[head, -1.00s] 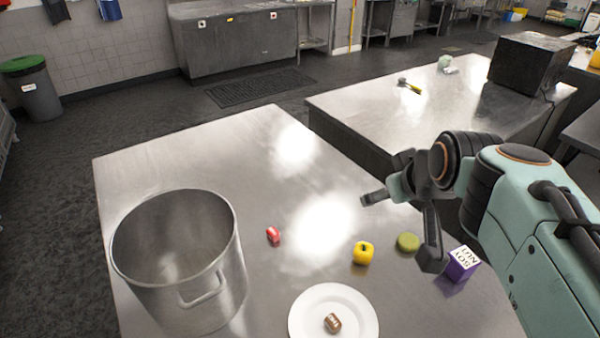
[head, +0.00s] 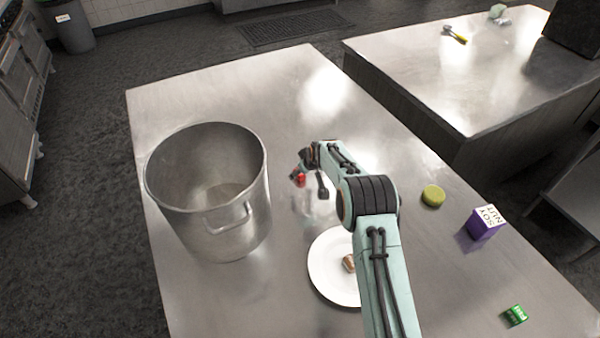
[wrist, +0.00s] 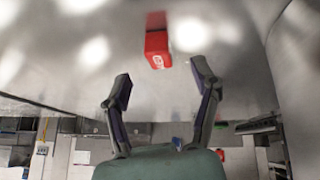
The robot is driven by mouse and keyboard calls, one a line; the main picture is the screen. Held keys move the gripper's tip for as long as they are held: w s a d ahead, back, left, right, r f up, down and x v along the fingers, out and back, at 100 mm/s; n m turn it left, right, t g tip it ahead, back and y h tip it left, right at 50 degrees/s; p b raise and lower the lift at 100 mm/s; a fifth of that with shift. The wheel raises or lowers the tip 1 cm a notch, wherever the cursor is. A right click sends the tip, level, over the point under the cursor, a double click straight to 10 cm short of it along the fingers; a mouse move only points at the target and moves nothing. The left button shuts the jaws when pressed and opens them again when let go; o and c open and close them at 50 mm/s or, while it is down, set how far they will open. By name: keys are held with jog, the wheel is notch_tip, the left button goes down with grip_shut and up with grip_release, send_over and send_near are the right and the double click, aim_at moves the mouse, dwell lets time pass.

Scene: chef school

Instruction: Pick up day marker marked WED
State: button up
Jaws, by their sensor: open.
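A small red block (head: 301,180) with white lettering lies on the steel table, right of the big pot. The red block (wrist: 158,46) also shows in the wrist view, just beyond and between the fingertips; its lettering is too blurred to read. My gripper (head: 309,186) is open and empty, low over the table at the red block; I cannot tell whether it touches. A brown marker (head: 349,263) lies on the white plate (head: 326,283), partly behind my arm. A green marker (head: 515,315) lies at the front right. I cannot read WED on any of them.
A large steel pot (head: 208,195) stands close on the left. A purple soy nut box (head: 485,222) and a green round item (head: 433,195) are on the right. The far part of the table is clear. A second table (head: 450,85) stands behind on the right.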

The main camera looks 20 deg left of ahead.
jog(key=shift+x, duration=2.1)
jog(key=c, duration=1.1)
